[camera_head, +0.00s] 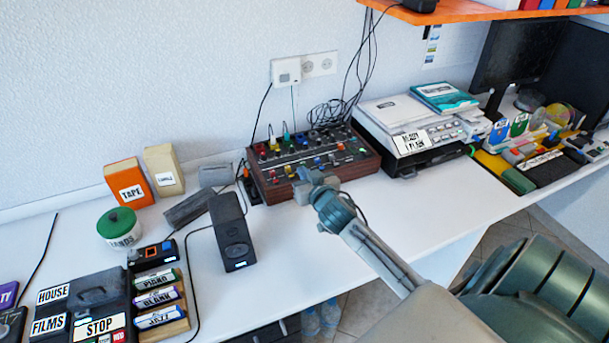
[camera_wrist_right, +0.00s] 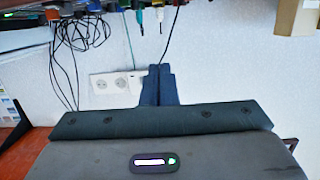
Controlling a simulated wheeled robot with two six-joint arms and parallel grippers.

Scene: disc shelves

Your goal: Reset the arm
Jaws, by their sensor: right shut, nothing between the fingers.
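My right arm reaches in from the lower right of the head view. My right gripper (camera_head: 304,186) is over the desk's front part, in front of the mixer's lower edge, and looks small and grey. In the right wrist view, which appears upside down, its two dark fingers (camera_wrist_right: 158,86) are together with nothing between them. The wall sockets (camera_wrist_right: 112,83) are behind them. My left gripper is in neither view.
A mixer (camera_head: 312,160) with coloured plugs is just beyond the right gripper. A black speaker (camera_head: 232,232) stands to the left. A printer (camera_head: 415,135) stands to the right. Clear white desk (camera_head: 285,257) lies between. An orange shelf (camera_head: 460,10) hangs above right.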

